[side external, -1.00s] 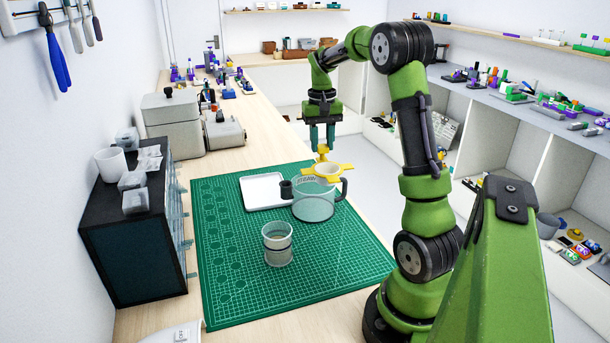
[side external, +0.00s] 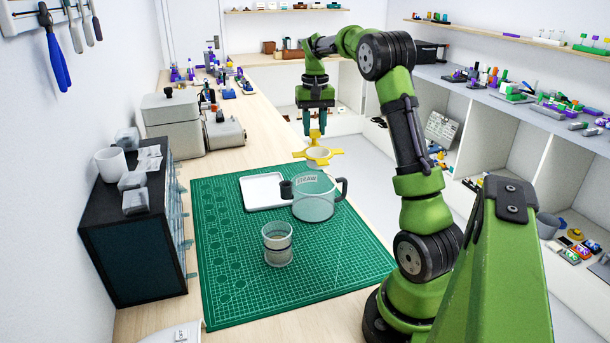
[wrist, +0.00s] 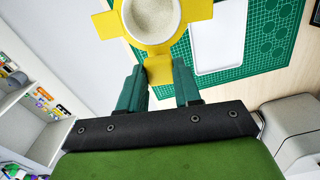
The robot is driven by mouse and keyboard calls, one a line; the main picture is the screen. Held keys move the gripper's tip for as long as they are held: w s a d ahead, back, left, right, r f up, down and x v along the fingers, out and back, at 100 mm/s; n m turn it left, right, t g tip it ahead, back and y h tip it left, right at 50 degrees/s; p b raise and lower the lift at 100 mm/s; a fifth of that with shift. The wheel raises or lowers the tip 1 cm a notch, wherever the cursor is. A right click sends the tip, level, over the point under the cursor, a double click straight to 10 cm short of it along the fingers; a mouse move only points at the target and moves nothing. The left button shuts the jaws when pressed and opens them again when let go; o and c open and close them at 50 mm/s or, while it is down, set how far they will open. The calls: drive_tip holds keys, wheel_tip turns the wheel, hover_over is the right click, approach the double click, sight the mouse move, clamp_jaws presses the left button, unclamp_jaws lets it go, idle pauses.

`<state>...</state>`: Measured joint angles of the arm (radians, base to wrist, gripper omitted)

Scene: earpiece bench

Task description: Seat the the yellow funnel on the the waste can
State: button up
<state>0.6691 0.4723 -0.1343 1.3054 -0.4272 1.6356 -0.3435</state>
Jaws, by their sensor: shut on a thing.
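The yellow funnel (side external: 324,161), with flat arms and a pale round centre, hangs above and behind the handled clear vessel, apart from it. My gripper (side external: 314,132) is shut on the funnel's upright yellow tab. In the wrist view, the fingers of my gripper (wrist: 160,85) hold the tab below the funnel (wrist: 111,24). A clear cup-like can (side external: 278,251) with a dark band stands upright on the green mat. I cannot tell for certain which is the waste can.
The green cutting mat (side external: 235,290) covers the bench, with a white tray (side external: 262,190) behind the vessels. A black cabinet (side external: 135,235) stands at the left and a grey machine (side external: 172,122) behind it. The mat's front is clear.

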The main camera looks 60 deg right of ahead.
sight(314, 144)
drive_tip(key=shift+f, duration=4.1)
drive_tip(key=o, duration=1.1)
